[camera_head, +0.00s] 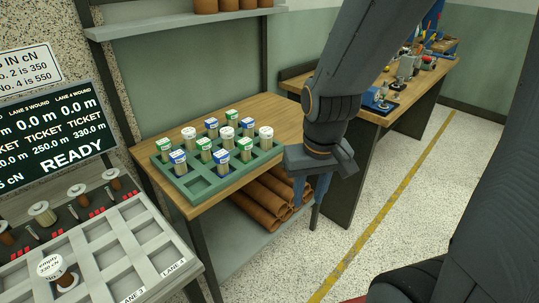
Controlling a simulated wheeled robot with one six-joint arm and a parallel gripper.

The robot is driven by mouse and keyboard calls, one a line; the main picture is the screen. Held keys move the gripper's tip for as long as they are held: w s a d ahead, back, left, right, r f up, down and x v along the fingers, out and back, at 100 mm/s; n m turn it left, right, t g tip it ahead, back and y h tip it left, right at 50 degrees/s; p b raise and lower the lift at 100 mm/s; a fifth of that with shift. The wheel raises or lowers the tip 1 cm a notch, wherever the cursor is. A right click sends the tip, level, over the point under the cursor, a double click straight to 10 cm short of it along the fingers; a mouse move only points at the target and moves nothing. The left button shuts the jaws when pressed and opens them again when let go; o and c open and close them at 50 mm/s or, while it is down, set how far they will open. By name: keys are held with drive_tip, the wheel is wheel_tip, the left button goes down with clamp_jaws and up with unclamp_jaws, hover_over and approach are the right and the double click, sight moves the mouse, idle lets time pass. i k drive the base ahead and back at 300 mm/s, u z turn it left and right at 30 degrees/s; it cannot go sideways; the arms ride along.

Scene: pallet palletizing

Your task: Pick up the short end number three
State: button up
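Several short ends stand upright in the green compartment tray (196,195) on the wooden bench. They are pale with white, blue or green tops, such as a white-topped one (266,138), a blue-topped one (178,162) and a green-topped one (245,149). Their numbers are too small to read, so I cannot tell which is number three. My gripper (307,213) points down to the right of the tray, beyond the bench's edge. Its two fingers are apart with nothing visible between them.
A grey lane tray (125,240) at lower left holds a small item (64,277) with a white top reading "empty 330 cN". A dark screen (55,135) reads READY. Brown rolls (265,202) lie under the bench. A second workbench (385,112) with tools stands behind my arm.

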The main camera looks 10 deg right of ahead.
sight(244, 144)
drive_tip(key=z, duration=0.25)
drive_tip(key=k, duration=0.35)
drive_tip(key=z, duration=1.05)
drive_tip(key=i, duration=0.65)
drive_tip(key=u, duration=0.55)
drive_tip(key=i, duration=0.7)
drive_tip(key=u, duration=0.8)
